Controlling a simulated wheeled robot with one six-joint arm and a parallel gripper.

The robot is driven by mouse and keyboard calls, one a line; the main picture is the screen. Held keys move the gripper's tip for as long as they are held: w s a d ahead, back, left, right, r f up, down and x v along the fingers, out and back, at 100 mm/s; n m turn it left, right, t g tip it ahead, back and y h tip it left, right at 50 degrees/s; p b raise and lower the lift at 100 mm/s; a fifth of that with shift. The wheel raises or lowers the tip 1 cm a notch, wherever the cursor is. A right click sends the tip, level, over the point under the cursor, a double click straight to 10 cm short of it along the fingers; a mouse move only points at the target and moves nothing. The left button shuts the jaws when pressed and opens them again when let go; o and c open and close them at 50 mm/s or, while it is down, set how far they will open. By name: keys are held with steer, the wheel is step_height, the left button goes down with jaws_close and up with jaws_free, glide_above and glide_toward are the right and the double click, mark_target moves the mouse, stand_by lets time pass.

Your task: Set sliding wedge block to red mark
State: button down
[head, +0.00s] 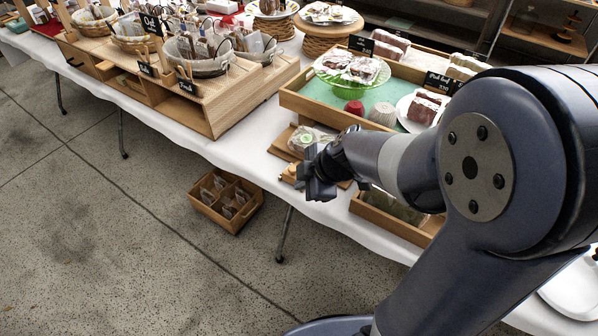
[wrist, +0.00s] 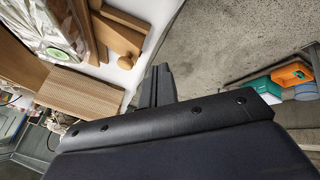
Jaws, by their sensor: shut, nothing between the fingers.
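My gripper (head: 318,182) is shut and empty, at the front edge of the white-covered table in the head view. In the wrist view its dark fingers (wrist: 157,84) stand beyond the table edge, over the floor. What looks like the sliding wedge block is a pale wooden piece (wrist: 117,37) in the wrist view, with a round wooden knob (wrist: 125,62) at its end. The fingers are apart from the knob, to its right. In the head view my gripper partly hides this wooden piece (head: 289,173). I cannot make out a red mark.
A wrapped item (head: 309,138) lies on a wooden board behind my gripper. A wooden tray (head: 309,114) with cakes stands behind it, and a wooden display stand (head: 216,127) is to the left. A divided wooden box (head: 208,210) is on the floor below.

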steer(key=shift+w+a+f+p, duration=0.1)
steer(key=shift+w+f+p, duration=0.05)
steer(key=shift+w, duration=0.5)
steer(key=shift+w+a+f+p, duration=0.1)
steer(key=shift+w+f+p, duration=0.1)
steer(key=shift+w, duration=0.5)
steer(key=shift+w+a+f+p, duration=0.1)
steer(key=shift+w+f+p, duration=0.05)
steer(key=shift+w, duration=0.5)
steer(key=w+d+b, duration=0.1)
steer(key=w+b, duration=0.1)
steer(key=b, duration=0.1)
steer(key=w+d+b, duration=0.1)
steer(key=shift+w+d+f+b, duration=0.15)
steer(key=shift+d+f+b, duration=0.1)
steer(key=shift+d+b, duration=0.05)
steer(key=shift+w+d+r+b, duration=0.2)
steer(key=shift+w+d+b, duration=0.1)
steer(key=shift+w+d, duration=0.1)
